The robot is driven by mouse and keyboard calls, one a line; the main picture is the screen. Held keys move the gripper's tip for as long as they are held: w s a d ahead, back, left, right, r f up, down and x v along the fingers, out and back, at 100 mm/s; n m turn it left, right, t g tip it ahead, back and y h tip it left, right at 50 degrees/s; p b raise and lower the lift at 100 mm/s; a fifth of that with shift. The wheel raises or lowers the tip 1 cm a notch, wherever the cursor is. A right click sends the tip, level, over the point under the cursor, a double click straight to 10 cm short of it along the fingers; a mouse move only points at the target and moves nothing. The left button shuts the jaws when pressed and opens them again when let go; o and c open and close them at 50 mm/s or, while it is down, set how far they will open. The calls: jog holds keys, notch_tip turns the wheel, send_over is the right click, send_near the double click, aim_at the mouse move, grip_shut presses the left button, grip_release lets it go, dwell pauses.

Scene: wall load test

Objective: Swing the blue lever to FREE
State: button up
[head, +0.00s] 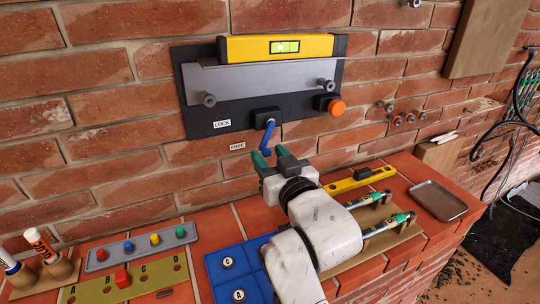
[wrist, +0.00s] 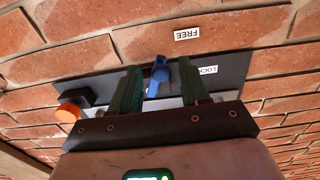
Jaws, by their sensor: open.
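The blue lever (head: 266,139) hangs from a black block on the dark wall panel (head: 205,75), pointing down and slightly left in the head view. The LOCK label (head: 222,123) is left of its pivot, and the FREE label (head: 238,146) is on the brick below the panel. My gripper (head: 270,155) is open at the lever's lower end, its green-tipped fingers toward the wall. In the wrist view the lever (wrist: 159,72) shows between the two fingers, with no clear contact. The FREE label (wrist: 188,34) and LOCK label (wrist: 207,70) also show there.
An orange knob (head: 336,106) is right of the lever. A yellow level (head: 280,47) rests on the grey shelf plate (head: 260,80) above. On the brick ledge are a blue tray (head: 222,285), a button strip (head: 140,246), another yellow level (head: 357,180) and a metal tray (head: 438,200).

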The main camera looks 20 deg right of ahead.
jog(key=shift+w, duration=0.2)
grip_shut()
dwell(0.4)
